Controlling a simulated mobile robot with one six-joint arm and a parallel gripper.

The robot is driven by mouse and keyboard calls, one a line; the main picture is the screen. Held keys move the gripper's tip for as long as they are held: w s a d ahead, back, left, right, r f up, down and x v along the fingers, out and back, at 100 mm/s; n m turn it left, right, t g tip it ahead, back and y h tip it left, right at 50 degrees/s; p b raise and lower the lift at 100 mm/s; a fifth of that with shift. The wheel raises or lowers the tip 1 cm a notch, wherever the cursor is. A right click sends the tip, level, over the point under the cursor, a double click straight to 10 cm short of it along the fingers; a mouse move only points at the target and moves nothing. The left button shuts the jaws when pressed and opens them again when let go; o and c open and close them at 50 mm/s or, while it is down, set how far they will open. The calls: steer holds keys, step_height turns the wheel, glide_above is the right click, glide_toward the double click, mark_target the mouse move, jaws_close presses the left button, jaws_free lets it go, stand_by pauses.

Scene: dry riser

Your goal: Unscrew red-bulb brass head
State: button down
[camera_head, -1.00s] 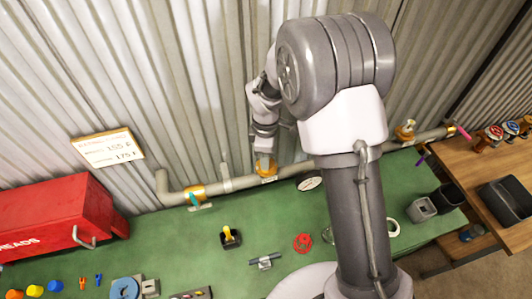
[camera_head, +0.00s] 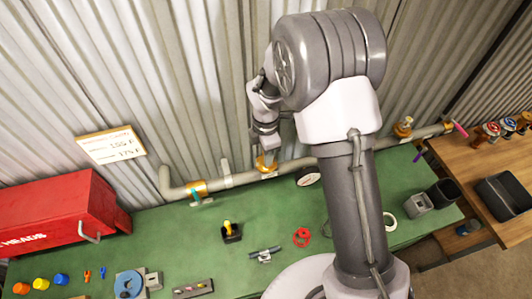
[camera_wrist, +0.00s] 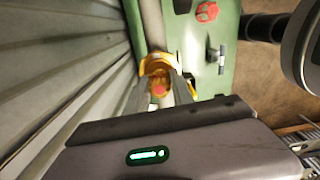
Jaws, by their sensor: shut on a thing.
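A brass head (camera_wrist: 158,63) with a red bulb (camera_wrist: 159,90) at its middle sits on the grey pipe along the wall, seen in the wrist view. My gripper (camera_wrist: 161,84) is shut on it, one finger on each side. In the head view my gripper (camera_head: 266,155) points down at the brass fitting (camera_head: 266,168) on the pipe (camera_head: 228,180). The bulb cannot be made out there. The fingers hide parts of the head's sides.
A red box (camera_head: 60,222) stands at the left of the green bench (camera_head: 180,235). Another brass fitting (camera_head: 403,128) is further right. Several heads stand on the wooden table (camera_head: 462,165). The corrugated wall (camera_head: 180,80) is close behind.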

steer(key=shift+r+p, duration=0.95)
steer(key=shift+r, duration=0.5)
step_height(320, 180, up, 5)
steer(key=p, duration=0.4)
steer(key=shift+r, duration=0.15)
steer(key=shift+f, duration=0.2)
